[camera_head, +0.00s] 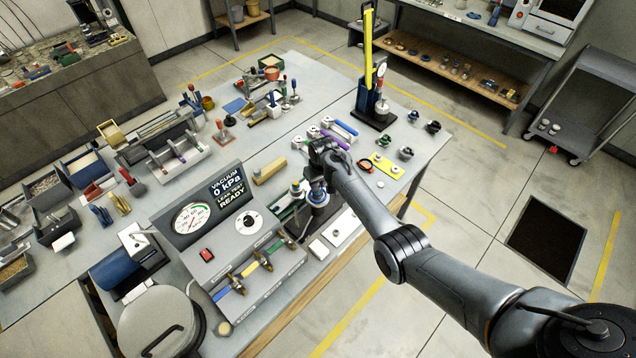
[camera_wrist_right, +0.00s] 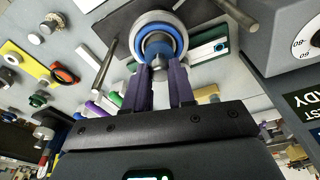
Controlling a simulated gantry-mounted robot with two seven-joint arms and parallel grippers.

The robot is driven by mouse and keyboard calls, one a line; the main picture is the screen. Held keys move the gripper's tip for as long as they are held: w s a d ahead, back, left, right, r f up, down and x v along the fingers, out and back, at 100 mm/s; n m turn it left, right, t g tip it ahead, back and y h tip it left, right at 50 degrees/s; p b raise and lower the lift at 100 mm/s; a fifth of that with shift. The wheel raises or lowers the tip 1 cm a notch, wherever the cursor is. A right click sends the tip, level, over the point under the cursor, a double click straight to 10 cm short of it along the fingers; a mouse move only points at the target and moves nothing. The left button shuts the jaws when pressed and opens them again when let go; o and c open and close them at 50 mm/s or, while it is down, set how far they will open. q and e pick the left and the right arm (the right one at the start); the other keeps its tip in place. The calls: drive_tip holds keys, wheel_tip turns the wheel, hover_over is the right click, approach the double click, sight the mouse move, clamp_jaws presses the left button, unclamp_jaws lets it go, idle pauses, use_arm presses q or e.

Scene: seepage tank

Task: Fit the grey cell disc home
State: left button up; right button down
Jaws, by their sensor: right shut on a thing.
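My right gripper (camera_wrist_right: 163,70) points at a round cell (camera_wrist_right: 139,24) with a pale grey outer wall and a blue ring inside it. Its two fingers are close together on a small grey knobbed piece, which looks like the grey cell disc (camera_wrist_right: 160,56), at the cell's middle. Whether the disc is seated or tilted cannot be told. In the head view my right gripper (camera_head: 317,186) reaches down over the cell (camera_head: 318,209), and the wrist hides most of the disc. My left gripper is not in view.
Metal rods (camera_wrist_right: 106,64) stand at either side of the cell. The vacuum gauge console (camera_head: 203,243) is close to its left. A yellow plate (camera_head: 382,166) and several small fittings lie to the right. A blue stand with a yellow column (camera_head: 368,48) rises behind.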

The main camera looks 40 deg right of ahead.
drive_tip(key=shift+f+b, duration=0.6)
drive_tip(key=shift+f, duration=0.35)
drive_tip(key=c, duration=0.9)
unclamp_jaws()
drive_tip(key=shift+o, duration=0.2)
drive_tip(key=shift+s+r, duration=0.1)
drive_tip(key=shift+r, duration=0.45)
wheel_tip(320, 180, up, 10)
drive_tip(key=s, duration=0.1)
drive_tip(key=shift+s+a+f, duration=0.15)
drive_tip(key=shift+s+f, duration=0.05)
drive_tip(key=shift+f, duration=0.1)
